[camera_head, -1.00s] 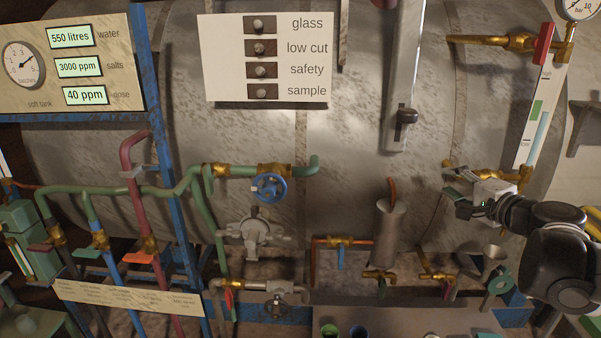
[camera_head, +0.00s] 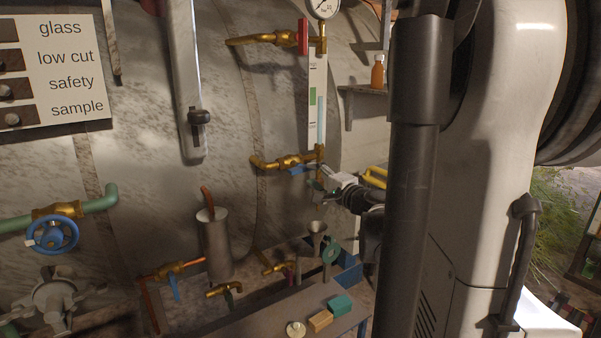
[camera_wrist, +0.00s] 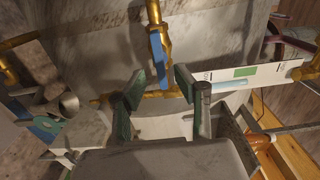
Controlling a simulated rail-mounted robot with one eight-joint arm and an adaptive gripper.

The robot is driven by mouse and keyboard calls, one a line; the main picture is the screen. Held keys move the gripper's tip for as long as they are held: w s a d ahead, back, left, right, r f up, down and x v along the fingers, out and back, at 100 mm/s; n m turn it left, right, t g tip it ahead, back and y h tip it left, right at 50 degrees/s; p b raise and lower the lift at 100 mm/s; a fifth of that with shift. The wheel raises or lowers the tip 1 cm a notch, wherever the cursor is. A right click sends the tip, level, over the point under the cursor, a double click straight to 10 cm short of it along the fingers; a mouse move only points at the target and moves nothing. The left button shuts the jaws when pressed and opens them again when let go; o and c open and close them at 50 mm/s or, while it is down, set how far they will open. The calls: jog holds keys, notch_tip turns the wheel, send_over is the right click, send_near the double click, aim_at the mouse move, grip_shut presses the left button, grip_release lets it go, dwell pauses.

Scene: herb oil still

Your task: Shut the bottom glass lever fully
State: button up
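The bottom glass lever is blue (camera_head: 297,170) on the brass valve (camera_head: 287,161) at the foot of the sight glass (camera_head: 317,100). It looks roughly in line with its pipe, but its exact angle is hard to tell. In the wrist view the blue lever (camera_wrist: 158,52) lies beyond my fingertips, near the middle between them. My gripper (camera_wrist: 160,76) is open and empty, its green-padded fingers apart. In the head view my gripper (camera_head: 322,188) is just below and right of the lever; whether it touches is unclear.
The red top lever (camera_head: 303,37) hangs above, under a pressure gauge (camera_head: 323,6). A funnel (camera_head: 314,232) and a bench (camera_head: 270,318) with small blocks are below. A shelf (camera_head: 365,89) holds an orange bottle (camera_head: 377,72). My arm column blocks the right side.

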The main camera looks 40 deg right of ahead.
aim_at(305, 171)
jog(key=shift+w+d+b, duration=0.15)
jog(key=shift+w+d, duration=0.05)
jog(key=shift+w, duration=1.3)
jog(key=shift+w+d+b, duration=0.15)
jog(key=shift+w+d, duration=0.05)
jog(key=shift+w, duration=1.25)
grip_shut()
jog(key=shift+f, duration=0.1)
